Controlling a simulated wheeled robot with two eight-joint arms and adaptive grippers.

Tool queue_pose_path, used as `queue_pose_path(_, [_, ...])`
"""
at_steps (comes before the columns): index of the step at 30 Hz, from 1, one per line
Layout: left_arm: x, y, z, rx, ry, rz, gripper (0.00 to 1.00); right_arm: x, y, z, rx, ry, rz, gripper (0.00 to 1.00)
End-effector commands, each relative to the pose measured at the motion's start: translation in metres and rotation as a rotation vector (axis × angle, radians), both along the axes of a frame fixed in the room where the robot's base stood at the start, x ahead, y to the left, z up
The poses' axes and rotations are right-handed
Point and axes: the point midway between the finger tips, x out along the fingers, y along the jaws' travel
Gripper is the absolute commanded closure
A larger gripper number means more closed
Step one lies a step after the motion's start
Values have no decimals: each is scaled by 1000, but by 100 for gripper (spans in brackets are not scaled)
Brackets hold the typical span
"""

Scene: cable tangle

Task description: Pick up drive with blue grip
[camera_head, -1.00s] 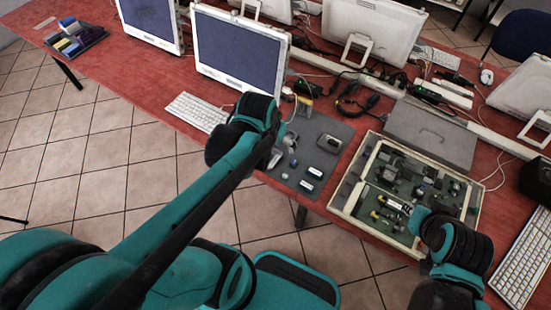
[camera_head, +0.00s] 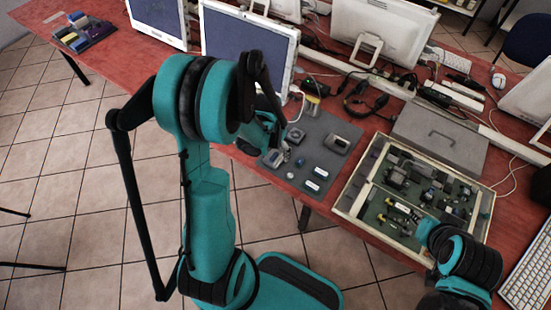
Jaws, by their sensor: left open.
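Two small dark drives with pale bluish-white faces, an upper drive (camera_head: 320,173) and a lower drive (camera_head: 312,185), lie near the front of the grey mat (camera_head: 328,126). At this size I cannot tell which has a blue grip. My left gripper (camera_head: 277,150) is open at the mat's left edge, left of the drives and close to small grey parts (camera_head: 299,162). My arm hides much of it, and it holds nothing that I can see. My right gripper (camera_head: 412,216) is over the front of the parts tray (camera_head: 354,188); its fingers are too small to judge.
A grey mouse-like item (camera_head: 337,145) and a grey round part (camera_head: 295,135) lie farther back on the mat. A closed grey case (camera_head: 439,137) stands behind the tray. A monitor (camera_head: 247,50) and cables (camera_head: 365,100) stand at the back of the red table (camera_head: 115,72).

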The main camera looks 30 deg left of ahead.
Motion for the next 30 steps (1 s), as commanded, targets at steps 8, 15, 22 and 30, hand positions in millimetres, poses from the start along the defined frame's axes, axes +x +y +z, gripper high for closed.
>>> queue_pose_path(8, [6,-1,-34,0,-1,1,22,0,0,-18,0,0,0,78])
queue_pose_path(15, [6,-2,-33,0,-1,0,44,0,0,-16,0,0,0,78])
queue_pose_path(22, [6,-1,-33,0,-1,0,78,0,0,-17,0,0,0,78])
queue_pose_path(30, [6,-1,-30,0,-1,0,78,0,0,-15,0,0,0,78])
